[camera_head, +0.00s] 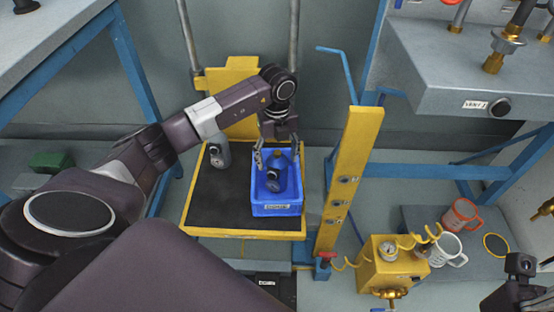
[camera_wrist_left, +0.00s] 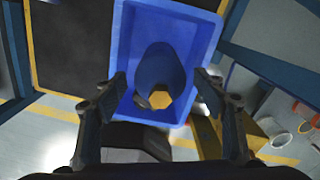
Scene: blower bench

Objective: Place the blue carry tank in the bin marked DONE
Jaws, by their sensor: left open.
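The blue carry tank (camera_head: 275,182) stands inside a blue bin (camera_head: 277,210) with a small white label on its front, too small to read surely. In the left wrist view the tank (camera_wrist_left: 160,70) is a dark blue rounded body with a yellow cap, within the walls of the bin (camera_wrist_left: 127,45). My left gripper (camera_head: 277,158) is open just above the tank, its fingers apart on either side of it. In the left wrist view a gap shows between the tank and both fingers. A dark part of my right gripper (camera_head: 520,265) shows at the lower right edge.
The bin sits on a black-topped yellow platform (camera_head: 215,205). A grey object (camera_head: 219,155) stands at its back left. A yellow post (camera_head: 348,180) rises close on the right. A yellow gauge box (camera_head: 385,270), a white mug (camera_head: 447,249) and a red mug (camera_head: 460,215) are further right.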

